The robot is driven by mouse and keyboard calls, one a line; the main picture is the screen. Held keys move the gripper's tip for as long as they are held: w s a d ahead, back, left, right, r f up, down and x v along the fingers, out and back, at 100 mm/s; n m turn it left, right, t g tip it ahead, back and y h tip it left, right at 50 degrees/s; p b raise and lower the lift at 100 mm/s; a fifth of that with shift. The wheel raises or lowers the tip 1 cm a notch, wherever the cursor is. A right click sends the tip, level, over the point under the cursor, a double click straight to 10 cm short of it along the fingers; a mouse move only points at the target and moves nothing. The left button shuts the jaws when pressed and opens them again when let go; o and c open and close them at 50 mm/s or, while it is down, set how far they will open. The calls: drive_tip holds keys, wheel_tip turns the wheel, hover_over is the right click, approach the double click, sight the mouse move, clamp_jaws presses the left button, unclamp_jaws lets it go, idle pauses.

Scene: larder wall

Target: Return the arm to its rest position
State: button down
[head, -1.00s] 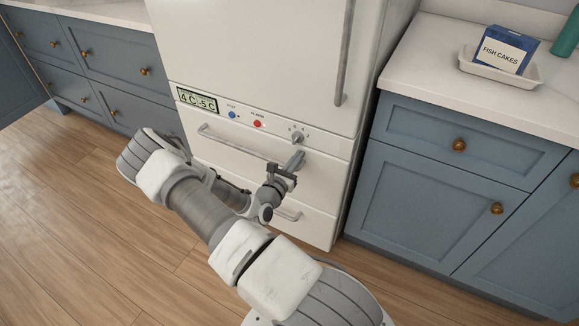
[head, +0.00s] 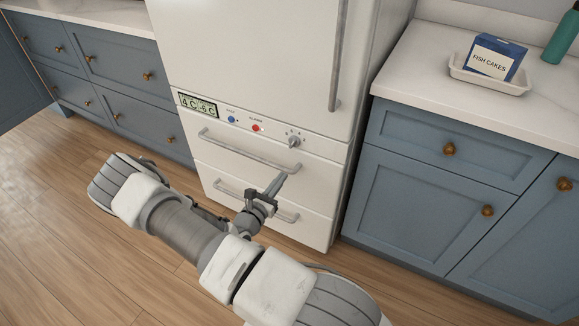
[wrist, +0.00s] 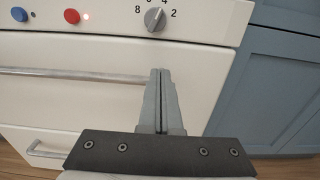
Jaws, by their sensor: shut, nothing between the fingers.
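My gripper (head: 277,184) is shut and empty in front of the fridge's lower drawers in the head view. In the wrist view its closed fingers (wrist: 160,78) point up toward the dial, apart from it as far as I can tell. The white fridge (head: 250,60) carries a display reading 4 C and -6 C (head: 198,105), a blue button (head: 232,119), a red button (head: 256,128) and a dial (head: 294,141). The dial shows larger in the wrist view (wrist: 155,18), with a red light lit beside the red button. My arm stretches across the lower middle of the head view.
Two drawer handles, upper (head: 250,150) and lower (head: 240,196), stick out close to my gripper. A blue cabinet (head: 430,190) stands at the right; its counter holds a fish cakes box (head: 495,58) in a white tray (head: 490,84) and a green bottle (head: 562,40). Wooden floor (head: 60,220) is clear at left.

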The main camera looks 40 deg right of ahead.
drive_tip(key=v, duration=0.5)
drive_tip(key=shift+p, duration=0.35)
drive_tip(key=s+a+r+m+g+y, duration=0.25)
drive_tip(key=r+m+g, duration=0.25)
drive_tip(key=r+m, duration=0.25)
drive_tip(key=s+a+r+m+g+y, duration=0.1)
drive_tip(key=s+r+m+g+y, duration=0.1)
drive_tip(key=s+r+m+g, duration=0.45)
drive_tip(key=s+a+r+m+t+y, duration=0.5)
drive_tip(key=a+r, duration=0.3)
drive_tip(key=r, duration=0.3)
drive_tip(key=s+a+r+m+t+y, duration=0.3)
drive_tip(key=a+r+t+y, duration=0.4)
drive_tip(key=r, duration=0.4)
wheel_tip(320, 180, up, 18)
drive_tip(key=a+g+p, duration=0.1)
drive_tip(key=p, duration=1.8)
drive_tip(key=shift+w+r+g, duration=0.25)
drive_tip(key=shift+w+g, duration=0.05)
drive_tip(key=shift+g, duration=0.05)
drive_tip(key=shift+m, duration=0.3)
